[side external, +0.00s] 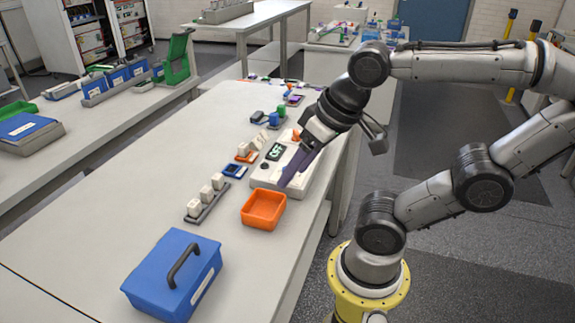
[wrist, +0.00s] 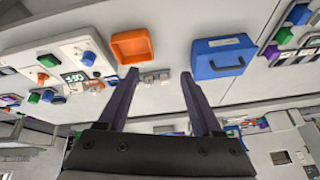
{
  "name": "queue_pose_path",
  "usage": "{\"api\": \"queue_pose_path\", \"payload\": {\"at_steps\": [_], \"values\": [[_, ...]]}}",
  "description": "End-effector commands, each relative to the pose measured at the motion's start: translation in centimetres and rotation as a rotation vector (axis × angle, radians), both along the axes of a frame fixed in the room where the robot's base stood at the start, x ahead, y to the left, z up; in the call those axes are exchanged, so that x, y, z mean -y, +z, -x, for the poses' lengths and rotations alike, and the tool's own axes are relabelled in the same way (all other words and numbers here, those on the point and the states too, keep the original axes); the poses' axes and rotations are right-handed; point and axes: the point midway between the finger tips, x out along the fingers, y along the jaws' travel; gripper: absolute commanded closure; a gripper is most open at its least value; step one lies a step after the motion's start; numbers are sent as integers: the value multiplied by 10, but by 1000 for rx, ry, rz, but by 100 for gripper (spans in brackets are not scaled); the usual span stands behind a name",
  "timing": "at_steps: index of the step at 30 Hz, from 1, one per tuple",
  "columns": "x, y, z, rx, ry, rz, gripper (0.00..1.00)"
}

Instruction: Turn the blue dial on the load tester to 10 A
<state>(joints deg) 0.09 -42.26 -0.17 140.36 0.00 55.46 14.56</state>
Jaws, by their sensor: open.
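The load tester is a white box on the long table; it shows in the side view (side external: 262,181) and at the left of the wrist view (wrist: 20,58). Its blue dial (wrist: 88,58) stands on the top face in the wrist view, near a dark display (wrist: 74,77) whose digits I cannot read surely. In the side view my gripper's purple fingers cover part of the tester, and I cannot make out the blue dial. My gripper (wrist: 160,74) is open and empty, its fingers apart, with the dial left of both fingers. In the side view its tips (side external: 284,184) appear over the tester's near edge.
An orange tray (side external: 264,224) sits just in front of the tester, and a blue case (side external: 173,275) with a dark handle stands nearer the camera. A grey rack with white blocks (side external: 207,198) and small coloured parts lie beside the tester.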

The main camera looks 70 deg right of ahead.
Motion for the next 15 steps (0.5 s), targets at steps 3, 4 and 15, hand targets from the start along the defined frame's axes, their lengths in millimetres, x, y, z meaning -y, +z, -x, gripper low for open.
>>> {"api": "queue_pose_path", "payload": {"at_steps": [3, 4, 15], "values": [[8, 16, -14, -47, -204, -76, 34], [12, 20, -19, -60, -265, -95, 34], [103, 34, -82, -262, -1040, -269, 34]]}}
